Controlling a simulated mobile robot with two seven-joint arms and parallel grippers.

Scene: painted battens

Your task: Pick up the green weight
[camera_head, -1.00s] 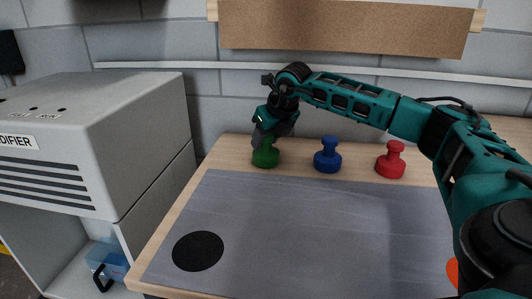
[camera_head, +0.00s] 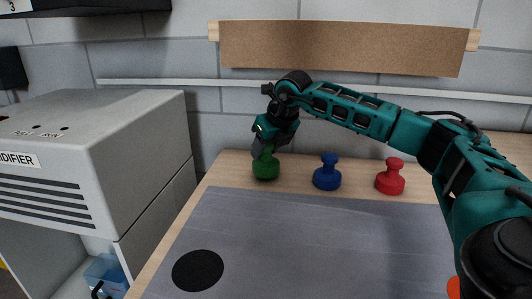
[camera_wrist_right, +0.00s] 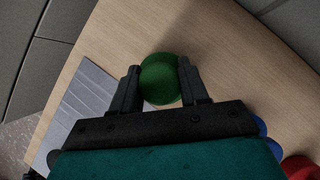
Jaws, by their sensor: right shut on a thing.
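The green weight (camera_head: 266,170) stands at the back left of the wooden table, behind the grey mat. My right gripper (camera_head: 264,151) reaches down to it from above and is shut on its upper part, which is partly hidden by the fingers. In the right wrist view the green weight (camera_wrist_right: 160,78) sits between the two fingers (camera_wrist_right: 160,85), one on each side. It appears upright, and I cannot tell any gap between it and the table. My left gripper is not in view.
A blue weight (camera_head: 327,173) and a red weight (camera_head: 390,177) stand in a row to the right. The grey mat (camera_head: 310,240) has a black disc (camera_head: 198,270) at front left. A grey dehumidifier (camera_head: 95,150) stands left of the table. A brown board (camera_head: 340,48) is on the wall.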

